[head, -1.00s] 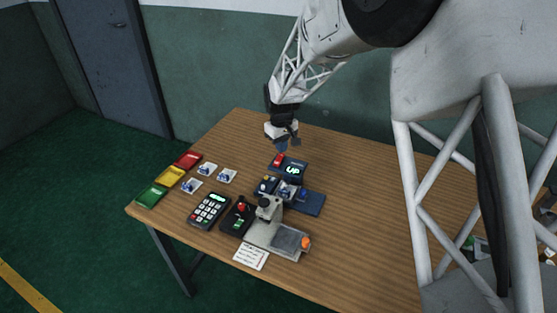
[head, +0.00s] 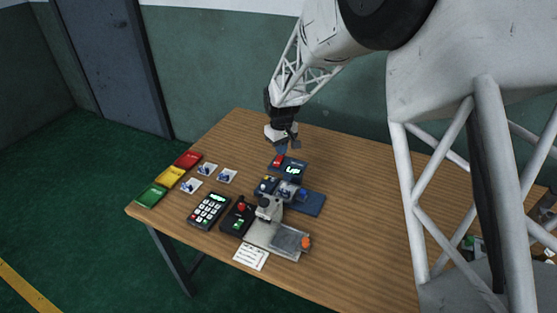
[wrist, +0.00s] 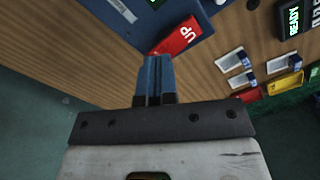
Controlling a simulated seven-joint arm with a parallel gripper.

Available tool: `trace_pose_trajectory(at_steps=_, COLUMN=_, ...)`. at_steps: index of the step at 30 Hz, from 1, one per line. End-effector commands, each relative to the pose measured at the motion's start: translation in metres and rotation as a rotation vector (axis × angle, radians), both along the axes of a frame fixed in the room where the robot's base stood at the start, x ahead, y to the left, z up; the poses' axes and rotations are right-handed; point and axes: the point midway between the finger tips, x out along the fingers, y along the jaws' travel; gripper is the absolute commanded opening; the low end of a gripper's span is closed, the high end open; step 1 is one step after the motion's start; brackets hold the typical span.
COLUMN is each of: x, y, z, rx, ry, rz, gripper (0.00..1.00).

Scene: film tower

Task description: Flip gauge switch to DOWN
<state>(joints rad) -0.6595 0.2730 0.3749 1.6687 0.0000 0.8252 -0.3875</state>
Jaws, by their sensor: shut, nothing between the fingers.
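The gauge switch is a dark blue box (head: 293,169) near the back of the table, with a lit display reading UP. Its red lever (head: 278,160) is at the box's left end. In the wrist view the red lever (wrist: 178,37) carries the word UP and leans out over the box's edge. My gripper (head: 282,149) is shut and empty, just behind the lever. In the wrist view its blue fingers (wrist: 154,62) point at the lever's near end. I cannot tell whether they touch it.
A microscope (head: 268,210) and small control boxes stand in front of the switch. A keypad (head: 209,209) is front left. Red (head: 188,159), yellow (head: 169,177) and green (head: 151,196) trays line the left edge, near several small white holders. The table's right side is clear.

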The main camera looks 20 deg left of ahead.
Motion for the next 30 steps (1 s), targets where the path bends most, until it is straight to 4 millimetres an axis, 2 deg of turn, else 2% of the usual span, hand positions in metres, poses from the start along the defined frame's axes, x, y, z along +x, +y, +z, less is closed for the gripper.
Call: trace_pose_trajectory(at_steps=30, x=0.000, y=0.000, z=-0.011, rx=0.000, ry=0.000, rz=0.000, gripper=0.00)
